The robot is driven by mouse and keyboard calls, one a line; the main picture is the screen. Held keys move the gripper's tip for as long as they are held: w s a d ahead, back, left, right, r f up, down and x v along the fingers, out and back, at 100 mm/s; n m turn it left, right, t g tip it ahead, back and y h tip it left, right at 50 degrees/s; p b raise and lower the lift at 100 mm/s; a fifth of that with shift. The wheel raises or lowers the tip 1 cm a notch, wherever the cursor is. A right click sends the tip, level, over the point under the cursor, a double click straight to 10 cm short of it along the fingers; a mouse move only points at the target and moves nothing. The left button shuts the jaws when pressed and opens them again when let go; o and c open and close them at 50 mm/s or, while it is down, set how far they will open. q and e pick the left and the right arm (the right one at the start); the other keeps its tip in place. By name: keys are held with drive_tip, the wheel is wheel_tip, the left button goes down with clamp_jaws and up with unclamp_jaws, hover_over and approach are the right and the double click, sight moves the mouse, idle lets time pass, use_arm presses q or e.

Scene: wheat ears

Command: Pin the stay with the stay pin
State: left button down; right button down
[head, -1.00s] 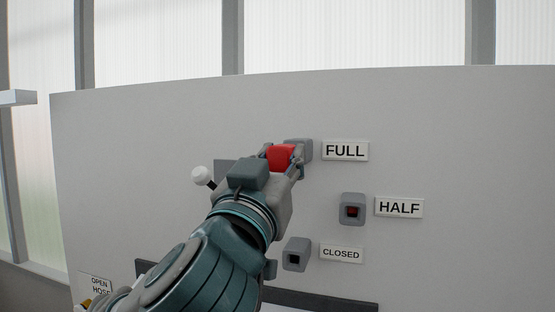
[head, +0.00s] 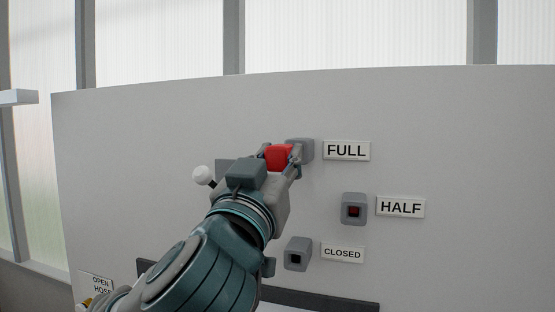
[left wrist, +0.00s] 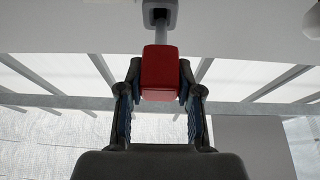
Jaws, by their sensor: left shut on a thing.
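My left gripper (head: 279,160) is shut on the red head of the stay pin (head: 278,157), in front of the grey socket labelled FULL (head: 301,150). In the left wrist view the red pin head (left wrist: 160,72) sits between the two fingers, and its grey shank (left wrist: 161,38) runs up to the socket (left wrist: 160,12). The shank's tip is hidden, so I cannot tell how deep it sits. The HALF socket (head: 354,209) shows red inside its square hole. The CLOSED socket (head: 298,255) has a dark hole. My right gripper is not in view.
The sockets stand on a large pale panel (head: 450,130) with FULL (head: 346,151), HALF (head: 401,207) and CLOSED (head: 342,253) signs. A dark bar (head: 330,302) runs along the bottom.

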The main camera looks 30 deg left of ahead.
use_arm(q)
drive_tip(key=shift+w+a+p, duration=0.2)
drive_tip(key=shift+w+p, duration=0.05)
drive_tip(key=shift+w, duration=0.7)
drive_tip(key=shift+w+a+p, duration=0.25)
drive_tip(key=shift+w, duration=0.65)
drive_tip(key=shift+w+a+p, duration=0.2)
drive_tip(key=shift+w+p, duration=0.05)
drive_tip(key=shift+w, duration=0.7)
drive_tip(key=c, duration=0.7)
unclamp_jaws()
drive_tip(key=shift+w, duration=0.1)
drive_tip(key=shift+s+f, duration=0.1)
drive_tip(key=shift+s, duration=0.15)
drive_tip(key=v, duration=1.1)
drive_tip(key=shift+s, duration=0.2)
drive_tip(key=shift+f, duration=0.1)
